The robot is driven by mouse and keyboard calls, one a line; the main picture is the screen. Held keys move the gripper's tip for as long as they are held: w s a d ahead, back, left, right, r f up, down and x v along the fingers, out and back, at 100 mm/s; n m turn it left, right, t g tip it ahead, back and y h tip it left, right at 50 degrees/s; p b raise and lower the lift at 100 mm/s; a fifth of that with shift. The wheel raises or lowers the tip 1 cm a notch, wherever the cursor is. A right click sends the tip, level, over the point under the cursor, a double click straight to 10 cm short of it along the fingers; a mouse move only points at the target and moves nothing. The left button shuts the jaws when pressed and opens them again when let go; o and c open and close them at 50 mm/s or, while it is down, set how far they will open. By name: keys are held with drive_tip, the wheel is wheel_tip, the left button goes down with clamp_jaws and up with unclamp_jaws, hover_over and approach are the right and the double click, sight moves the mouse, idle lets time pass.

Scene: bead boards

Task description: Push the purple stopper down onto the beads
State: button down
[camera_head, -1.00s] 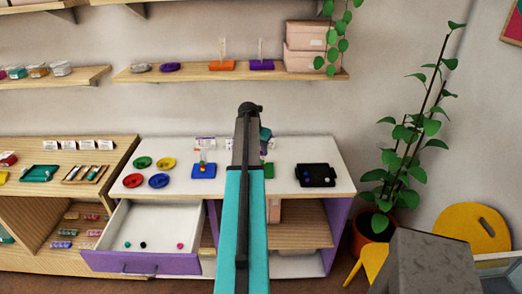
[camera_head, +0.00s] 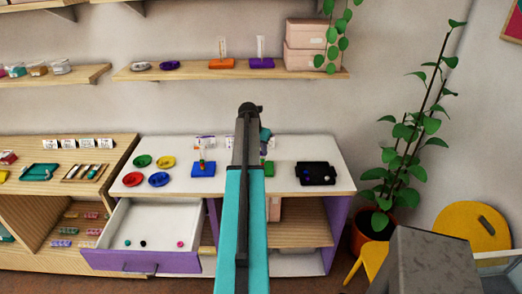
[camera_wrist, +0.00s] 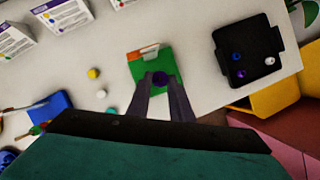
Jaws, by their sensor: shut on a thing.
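In the wrist view my gripper (camera_wrist: 160,80) is shut on the dark purple stopper (camera_wrist: 160,77). The stopper is over the lower right part of the green board (camera_wrist: 136,68). A pale upright piece with an orange-brown edge (camera_wrist: 143,52) shows at the board's far side. I cannot tell whether the stopper touches the board or any beads; the fingers and stopper cover that spot. In the head view my arm hides the gripper and most of the green board (camera_head: 270,169).
A black tray (camera_wrist: 262,38) with a few small beads stands to the right. A blue board (camera_wrist: 54,104) is further left, and white cards (camera_wrist: 62,14) stand behind. An open drawer (camera_head: 150,262) is below.

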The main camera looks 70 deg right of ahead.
drive_tip(key=shift+f+b, duration=0.4)
drive_tip(key=shift+f, duration=0.75)
idle(0.6)
drive_tip(key=c, duration=1.5)
unclamp_jaws()
drive_tip(key=shift+r, duration=0.1)
drive_tip(key=shift+b+v, duration=2.05)
drive_tip(key=shift+v, duration=4.8)
